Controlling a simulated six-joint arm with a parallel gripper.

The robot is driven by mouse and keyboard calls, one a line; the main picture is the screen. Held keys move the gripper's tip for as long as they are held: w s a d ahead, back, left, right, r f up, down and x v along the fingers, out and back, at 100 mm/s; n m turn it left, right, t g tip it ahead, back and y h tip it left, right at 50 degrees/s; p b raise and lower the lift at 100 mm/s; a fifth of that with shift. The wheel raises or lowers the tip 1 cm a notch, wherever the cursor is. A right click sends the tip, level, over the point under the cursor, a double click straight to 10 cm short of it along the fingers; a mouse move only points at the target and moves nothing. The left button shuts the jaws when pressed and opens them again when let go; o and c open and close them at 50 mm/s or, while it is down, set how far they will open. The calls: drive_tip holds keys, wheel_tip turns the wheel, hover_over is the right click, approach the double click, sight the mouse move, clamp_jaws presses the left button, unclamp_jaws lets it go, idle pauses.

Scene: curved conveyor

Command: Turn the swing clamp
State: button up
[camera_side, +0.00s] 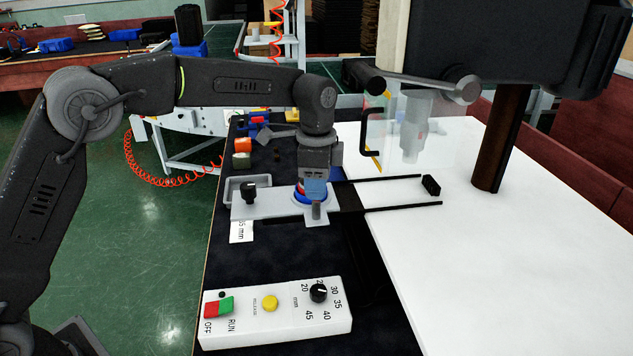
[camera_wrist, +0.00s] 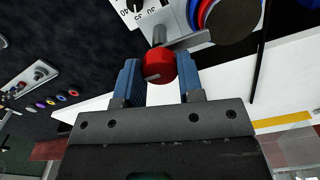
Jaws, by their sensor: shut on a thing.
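In the wrist view, the swing clamp shows as a grey arm (camera_wrist: 188,41) with a red cylindrical knob (camera_wrist: 159,66) at its end. My gripper (camera_wrist: 160,72) has its blue fingers on both sides of the knob and is shut on it. In the side view, my gripper (camera_side: 315,190) points down over the light grey plate (camera_side: 262,205), at the red and blue ring (camera_side: 299,195). The fingers and wrist hide most of the clamp there, so its angle cannot be told from that view.
A white control box (camera_side: 285,320) with a red-green switch, yellow button and black dial stands in front. Two black rails (camera_side: 400,208) run right onto the white table (camera_side: 480,270). A clear guard (camera_side: 372,135) and grey cylinder (camera_side: 413,130) stand close behind right.

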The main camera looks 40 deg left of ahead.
idle(0.4)
drive_tip(key=o, duration=0.9)
drive_tip(key=shift+r, duration=6.9)
